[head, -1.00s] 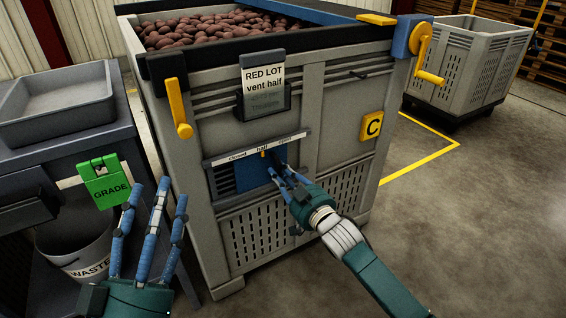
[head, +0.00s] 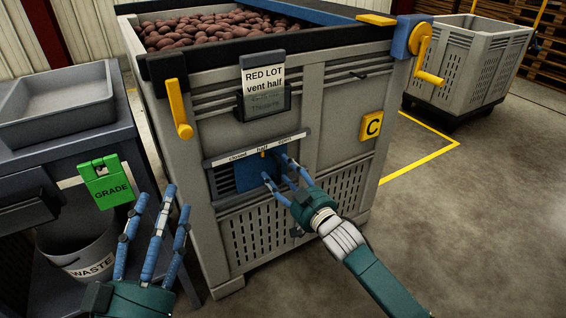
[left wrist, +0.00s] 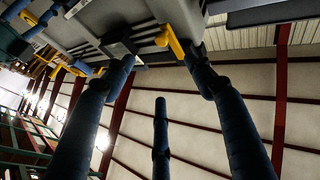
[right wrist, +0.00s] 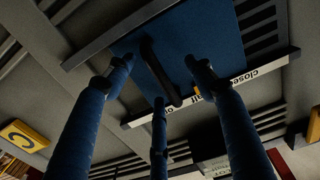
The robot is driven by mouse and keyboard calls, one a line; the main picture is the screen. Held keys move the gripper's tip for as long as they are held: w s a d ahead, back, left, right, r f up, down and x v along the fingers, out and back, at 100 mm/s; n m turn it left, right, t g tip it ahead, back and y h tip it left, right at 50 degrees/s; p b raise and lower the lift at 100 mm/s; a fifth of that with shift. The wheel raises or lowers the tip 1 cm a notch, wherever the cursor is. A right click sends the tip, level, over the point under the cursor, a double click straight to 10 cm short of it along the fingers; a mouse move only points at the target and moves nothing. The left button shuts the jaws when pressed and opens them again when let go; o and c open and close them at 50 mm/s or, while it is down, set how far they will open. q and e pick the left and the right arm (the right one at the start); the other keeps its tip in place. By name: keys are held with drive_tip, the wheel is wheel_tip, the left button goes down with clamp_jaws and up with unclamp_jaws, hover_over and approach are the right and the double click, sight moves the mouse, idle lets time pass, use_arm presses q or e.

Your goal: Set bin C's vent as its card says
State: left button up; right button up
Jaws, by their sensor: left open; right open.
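Bin C (head: 322,125) carries a card (head: 264,82) reading "RED LOT vent half". Below it is the vent's blue slide plate (head: 247,178), under a strip (head: 232,156) marked closed, half and open. A small yellow mark (head: 263,154) sits by "half". In the right wrist view, the plate (right wrist: 210,35) bears a dark bar handle (right wrist: 158,72). My right gripper (head: 277,167) is open at the vent, its fingers spread around the handle; contact cannot be told. My left gripper (head: 163,205) is open and empty, left of the bin; its fingers show in the left wrist view (left wrist: 160,100).
A green GRADE tag (head: 106,182) hangs on the bench at left, with a grey tray (head: 55,95) on top and a WASTE bucket (head: 80,250) below. Bin C has a yellow lever (head: 178,108) and a yellow crank (head: 425,55). Another bin (head: 465,65) stands behind; the right floor is clear.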

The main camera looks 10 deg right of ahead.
use_arm(q)
drive_tip(key=s+a+f+g+y+p, duration=0.25)
drive_tip(key=f+g, duration=0.35)
drive_tip(key=f, duration=0.5)
drive_tip(key=s+a+f+g+y+p, duration=0.1)
drive_tip(key=s+a+f+g+p, duration=0.3)
drive_tip(key=f, duration=0.7)
drive_tip(key=s+a+f+g+y+p, duration=0.1)
drive_tip(key=s+f+g, duration=0.1)
drive_tip(key=s+g, duration=0.3)
drive_tip(key=s+a+f+g+y+p, duration=0.1)
drive_tip(key=s+f+g, duration=0.15)
drive_tip(key=s, duration=0.45)
wheel_tip(320, 180, down, 12)
drive_tip(key=p, duration=0.3)
drive_tip(key=shift+w+d+r+n+g, duration=0.2)
drive_tip(key=shift+w+d+n+g, duration=0.05)
drive_tip(key=shift+w+n+g, duration=0.2)
use_arm(e)
drive_tip(key=v, duration=2.2)
drive_tip(key=shift+s, duration=0.2)
use_arm(q)
drive_tip(key=shift+h, duration=0.25)
use_arm(e)
drive_tip(key=shift+d+r, duration=0.1)
drive_tip(key=shift+r, duration=0.05)
